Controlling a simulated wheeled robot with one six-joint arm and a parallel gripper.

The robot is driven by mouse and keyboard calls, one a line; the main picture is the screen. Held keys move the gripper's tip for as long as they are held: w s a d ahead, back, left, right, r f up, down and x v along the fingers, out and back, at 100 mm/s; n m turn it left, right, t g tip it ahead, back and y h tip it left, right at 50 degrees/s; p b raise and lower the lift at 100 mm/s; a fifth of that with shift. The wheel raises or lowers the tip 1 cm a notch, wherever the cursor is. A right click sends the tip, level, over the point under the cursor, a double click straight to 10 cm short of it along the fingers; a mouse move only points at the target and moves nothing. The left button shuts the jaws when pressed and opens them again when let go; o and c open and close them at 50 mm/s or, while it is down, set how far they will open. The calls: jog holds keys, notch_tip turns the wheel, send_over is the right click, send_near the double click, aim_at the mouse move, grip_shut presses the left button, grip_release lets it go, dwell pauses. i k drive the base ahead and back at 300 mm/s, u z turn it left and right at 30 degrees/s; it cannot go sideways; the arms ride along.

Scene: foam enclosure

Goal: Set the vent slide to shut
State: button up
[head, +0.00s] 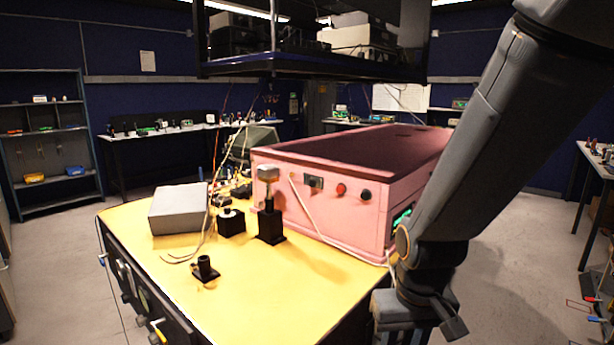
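A pink box-like enclosure (335,205) with a dark reddish top stands on the yellow bench top. Its front face carries a small dark panel (313,182), a red button (341,189) and a dark round knob (365,194). A green-lit opening (401,219) shows on its right side, partly hidden behind my arm. I cannot make out a vent slide or its setting. My arm comes down from the upper right in front of the enclosure's right side. Its lower end runs to the bottom edge of the picture, and no gripper fingers can be made out.
The yellow bench (165,270) also holds a grey box (178,208), a black post with a grey head (270,215), a small black block (231,222), a black fitting (205,269) and loose cables. A dark shelf (310,65) hangs overhead. Open floor lies to the right.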

aim_at(315, 182)
jog(key=i, duration=1.05)
